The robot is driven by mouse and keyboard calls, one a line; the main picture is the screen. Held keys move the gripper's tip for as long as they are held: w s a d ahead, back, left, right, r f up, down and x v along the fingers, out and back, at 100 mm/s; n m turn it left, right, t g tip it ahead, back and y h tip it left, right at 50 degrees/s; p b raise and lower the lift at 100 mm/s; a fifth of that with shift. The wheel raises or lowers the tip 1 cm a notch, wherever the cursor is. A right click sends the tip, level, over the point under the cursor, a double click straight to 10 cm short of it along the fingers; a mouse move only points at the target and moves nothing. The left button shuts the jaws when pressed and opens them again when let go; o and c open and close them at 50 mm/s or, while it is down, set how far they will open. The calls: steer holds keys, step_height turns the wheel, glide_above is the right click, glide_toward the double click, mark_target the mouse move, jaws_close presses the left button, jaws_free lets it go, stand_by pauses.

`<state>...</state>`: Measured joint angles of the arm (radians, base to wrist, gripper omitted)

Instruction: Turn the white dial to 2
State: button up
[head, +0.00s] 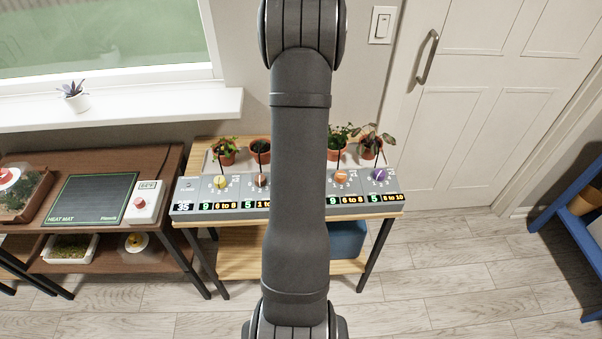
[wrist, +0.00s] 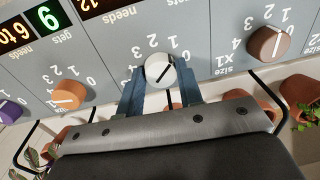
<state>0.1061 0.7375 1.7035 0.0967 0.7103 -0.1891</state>
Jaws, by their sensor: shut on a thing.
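The white dial (wrist: 160,70) sits on the grey control panel in the wrist view, with small white numbers in an arc above it. The dark line on its face slants up to the right, toward the low-number side of the arc; the exact number is hard to read. My gripper (wrist: 161,84) has its blue fingers on either side of the dial and is shut on it. In the head view my arm covers the white dial and the gripper.
The panel (head: 187,194) stands on a wooden table with potted plants behind. An orange dial (wrist: 69,94) and a brown dial (wrist: 268,43) flank the white one. Yellow (head: 220,182) and purple (head: 380,175) dials show farther along. A heat mat (head: 90,199) lies on the left table.

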steer(key=n, duration=0.8)
steer(key=shift+w+n+g, duration=0.1)
steer(key=shift+n+g, duration=0.2)
stand_by(0.3)
steer(key=o, duration=1)
steer(key=shift+c, duration=0.2)
step_height(320, 180, up, 17)
steer(key=shift+w+d+r, duration=0.2)
steer(key=shift+w+d, duration=0.2)
steer(key=shift+d, duration=0.05)
